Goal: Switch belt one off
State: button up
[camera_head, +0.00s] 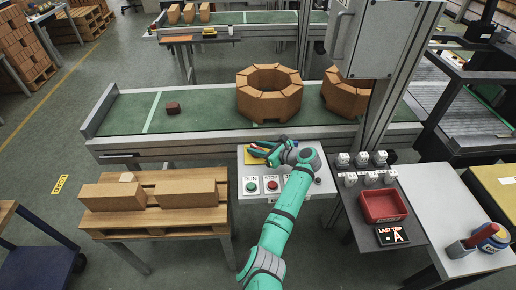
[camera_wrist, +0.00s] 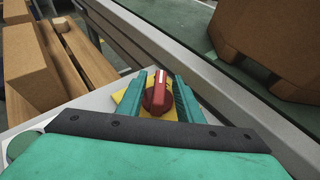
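A red rotary switch (camera_wrist: 158,92) with a white line on its ridge sits on a yellow plate (camera_wrist: 121,96) in the wrist view. The line points up in that view. My gripper (camera_wrist: 161,76) is open, with one green finger on each side of the switch. Whether either finger touches it is unclear. In the head view my gripper (camera_head: 262,148) is over the yellow plate (camera_head: 252,155) on the white control panel (camera_head: 309,183) and mostly hides the switch. A green RUN button (camera_head: 251,187) and a red STOP button (camera_head: 272,185) are nearer me. The belt (camera_head: 205,108) runs behind.
Brick rings (camera_head: 269,93) and a small dark block (camera_head: 173,108) are on the belt. A pallet table (camera_head: 160,216) with bricks stands left. On the right are a red tray (camera_head: 383,206), a "LAST TRIP A" display (camera_head: 392,234) and a metal post beside the panel.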

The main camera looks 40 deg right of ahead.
jog(key=v, duration=1.1)
jog(key=shift+f, duration=0.1)
jog(key=shift+w, duration=0.1)
